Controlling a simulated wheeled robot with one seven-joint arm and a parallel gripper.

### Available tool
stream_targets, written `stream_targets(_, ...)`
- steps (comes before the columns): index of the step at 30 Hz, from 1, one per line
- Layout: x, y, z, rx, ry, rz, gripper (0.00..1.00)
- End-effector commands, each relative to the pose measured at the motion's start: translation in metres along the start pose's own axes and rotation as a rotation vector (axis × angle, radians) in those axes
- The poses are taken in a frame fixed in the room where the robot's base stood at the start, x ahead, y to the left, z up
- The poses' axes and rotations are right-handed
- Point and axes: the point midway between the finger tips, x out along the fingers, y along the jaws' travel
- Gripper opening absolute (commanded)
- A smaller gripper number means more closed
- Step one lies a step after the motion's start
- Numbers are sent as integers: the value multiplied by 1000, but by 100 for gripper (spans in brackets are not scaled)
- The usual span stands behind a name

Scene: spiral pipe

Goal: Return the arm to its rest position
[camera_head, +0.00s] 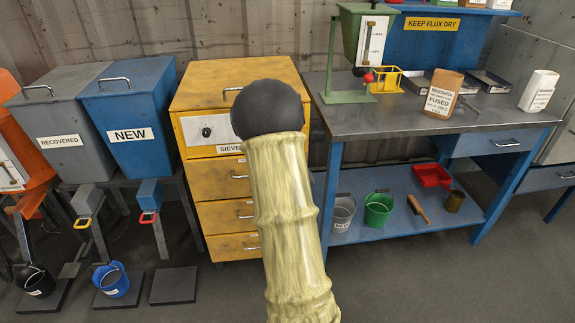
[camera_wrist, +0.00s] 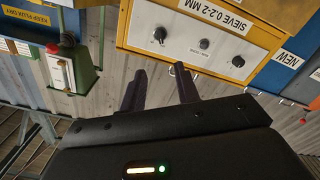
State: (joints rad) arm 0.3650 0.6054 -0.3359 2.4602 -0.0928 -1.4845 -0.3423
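My gripper (camera_wrist: 160,82) shows in the wrist view, with its two dark fingers standing apart and nothing between them. Beyond the fingertips is the front of the yellow sieve cabinet (camera_wrist: 218,30), tilted in the picture, with a gap to it. In the head view my arm rises in the middle as a pale ribbed link with a black rounded end, in front of the yellow cabinet (camera_head: 240,85). The gripper itself does not show in the head view.
Left of the cabinet stand a blue NEW bin (camera_head: 130,95) and a grey RECOVERED bin (camera_head: 62,115). On the right is a blue workbench (camera_head: 400,120) with a green hopper (camera_head: 365,35), a FUSED bag (camera_head: 443,95) and a white container (camera_head: 538,92). Buckets sit on its lower shelf.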

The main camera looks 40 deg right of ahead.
Motion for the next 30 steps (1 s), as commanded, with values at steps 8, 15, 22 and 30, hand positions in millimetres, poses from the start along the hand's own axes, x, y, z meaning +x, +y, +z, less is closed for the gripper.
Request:
stream_targets(8, 0, 0, 0, 0, 0, 0, 32)
stream_targets(15, 0, -1, 0, 2, -3, -3, 32)
stream_targets(22, -4, -27, -6, 63, -99, -85, 32)
stream_targets(30, -37, -92, -18, 170, -350, -294, 32)
